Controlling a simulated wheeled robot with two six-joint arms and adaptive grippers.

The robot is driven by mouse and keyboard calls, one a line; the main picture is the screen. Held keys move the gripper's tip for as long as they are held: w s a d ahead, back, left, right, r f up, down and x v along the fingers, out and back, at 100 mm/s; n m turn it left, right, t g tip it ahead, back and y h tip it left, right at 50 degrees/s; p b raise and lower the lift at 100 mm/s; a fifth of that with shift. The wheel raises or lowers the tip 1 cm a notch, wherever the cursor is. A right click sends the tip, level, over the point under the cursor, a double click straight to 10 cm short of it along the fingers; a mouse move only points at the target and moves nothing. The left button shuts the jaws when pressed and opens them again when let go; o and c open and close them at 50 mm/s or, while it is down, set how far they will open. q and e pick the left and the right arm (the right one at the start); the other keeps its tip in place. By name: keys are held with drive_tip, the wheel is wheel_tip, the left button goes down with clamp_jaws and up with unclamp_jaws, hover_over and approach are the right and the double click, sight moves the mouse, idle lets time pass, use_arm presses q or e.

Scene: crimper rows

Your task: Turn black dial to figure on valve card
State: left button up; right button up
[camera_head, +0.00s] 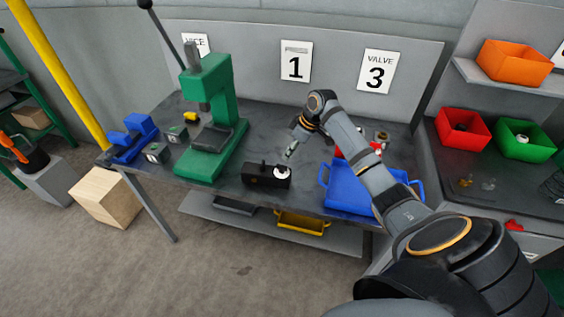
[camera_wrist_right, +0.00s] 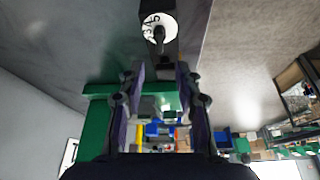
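The valve card (camera_head: 376,72) on the back wall reads VALVE 3. A black box (camera_head: 258,178) stands near the front of the bench, with a white numbered disc (camera_head: 282,172) at its right end. In the right wrist view the white disc (camera_wrist_right: 148,26) carries the black dial (camera_wrist_right: 158,36) at its middle; a few numerals show, but the dial's setting is not clear. My right gripper (camera_wrist_right: 160,72) is open and empty, its fingers apart and short of the dial. In the head view this gripper (camera_head: 291,152) is just above the disc. My left gripper is out of view.
A green press (camera_head: 212,112) stands left of the box, and a blue vice (camera_head: 130,138) further left. A blue tray (camera_head: 350,192) lies to the right, partly behind my right arm. A press card (camera_head: 296,62) reads 1. Red (camera_head: 462,130) and green (camera_head: 524,140) bins stand at right.

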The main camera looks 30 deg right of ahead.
sight(282, 166)
drive_tip(key=p+x, duration=0.1)
drive_tip(key=x, duration=0.6)
drive_tip(key=shift+f+p, duration=0.35)
drive_tip(key=shift+p, duration=0.05)
drive_tip(key=shift+w+a+f, duration=0.1)
drive_tip(key=shift+w+f, duration=0.05)
drive_tip(key=shift+f, duration=0.15)
clamp_jaws()
